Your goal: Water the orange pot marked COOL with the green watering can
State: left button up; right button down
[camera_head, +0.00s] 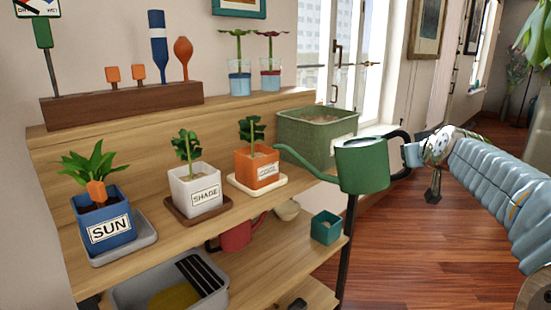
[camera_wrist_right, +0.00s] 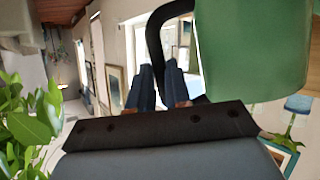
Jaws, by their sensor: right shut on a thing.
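The orange pot marked COOL (camera_head: 248,168) stands on a cream saucer (camera_head: 234,181) on the shelf's upper board, with a small green plant in it. The green watering can (camera_head: 365,172) is held in the air right of it, roughly upright. Its long spout points left, and the spout tip shows close to the orange pot's right rim; I cannot tell whether it is over the soil. My right gripper (camera_head: 411,154) is shut on the can's black handle. In the right wrist view the blue fingers (camera_wrist_right: 162,88) are at the handle, beside the green can body (camera_wrist_right: 252,48). My left gripper is not in view.
A white pot marked SHADE (camera_head: 187,186) and a blue pot marked SUN (camera_head: 106,232) stand left of the orange pot. A large green planter (camera_head: 300,140) is behind the spout. A small teal pot (camera_head: 326,227) and a red can (camera_head: 236,236) are on the lower board.

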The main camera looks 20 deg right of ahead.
jog(key=shift+r, duration=0.25)
jog(key=shift+a+r+p, duration=0.1)
jog(key=shift+r+p, duration=1)
jog(key=shift+p, duration=0.3)
jog(key=shift+r, duration=0.1)
jog(key=shift+w+r+n+h+p, duration=0.1)
jog(key=shift+r+n+h+p, duration=0.2)
jog(key=shift+r+p, duration=0.25)
jog(key=shift+a+r+p, duration=0.15)
jog(key=shift+r+p, duration=0.2)
jog(key=shift+r, duration=0.15)
dwell(0.4)
dwell(2.5)
